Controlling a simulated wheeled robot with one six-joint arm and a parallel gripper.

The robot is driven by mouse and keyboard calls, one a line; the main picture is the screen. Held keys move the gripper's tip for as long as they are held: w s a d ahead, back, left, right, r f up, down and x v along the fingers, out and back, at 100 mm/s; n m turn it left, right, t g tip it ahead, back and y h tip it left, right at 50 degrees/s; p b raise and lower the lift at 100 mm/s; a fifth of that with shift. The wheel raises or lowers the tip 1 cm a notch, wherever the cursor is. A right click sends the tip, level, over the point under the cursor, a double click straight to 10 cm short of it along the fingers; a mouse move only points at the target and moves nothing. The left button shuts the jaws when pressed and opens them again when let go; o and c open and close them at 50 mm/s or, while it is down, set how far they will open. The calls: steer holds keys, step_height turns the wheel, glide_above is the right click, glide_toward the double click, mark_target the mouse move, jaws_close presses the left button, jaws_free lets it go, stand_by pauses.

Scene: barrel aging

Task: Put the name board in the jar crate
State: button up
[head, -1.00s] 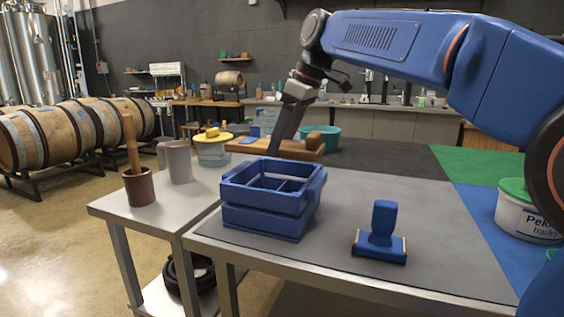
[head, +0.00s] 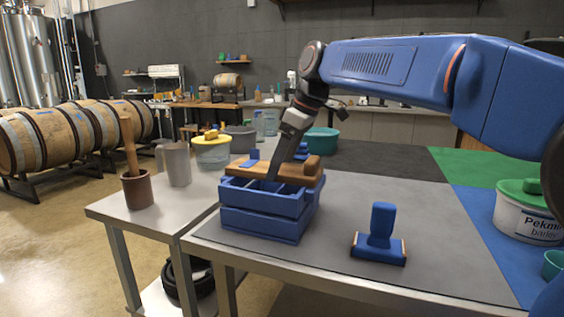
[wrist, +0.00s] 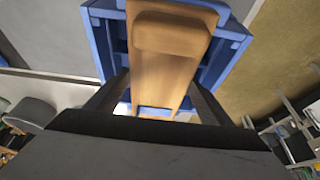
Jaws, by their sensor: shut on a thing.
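The name board (head: 297,180) is a brown wooden board with a raised block at one end and a small blue piece near the other. My gripper (head: 273,176) is shut on it and holds it over the blue slatted jar crate (head: 262,221), roughly level with its top slats. In the wrist view the board (wrist: 168,75) lies between my fingers (wrist: 160,92), with the crate (wrist: 107,38) beneath and on both sides. I cannot tell whether the board touches the crate. The crate's inside is mostly hidden.
A blue block-handled tool (head: 380,238) stands right of the crate on the grey table (head: 345,210). A white tub with a green lid (head: 525,212) is at the right. A brown mortar with pestle (head: 138,189) and a metal jug (head: 178,165) stand left. A teal bowl (head: 322,141) is behind.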

steer(key=o, duration=1.4)
steer(key=shift+o, duration=0.2)
steer(key=v, duration=1.2)
steer(key=shift+r, duration=0.2)
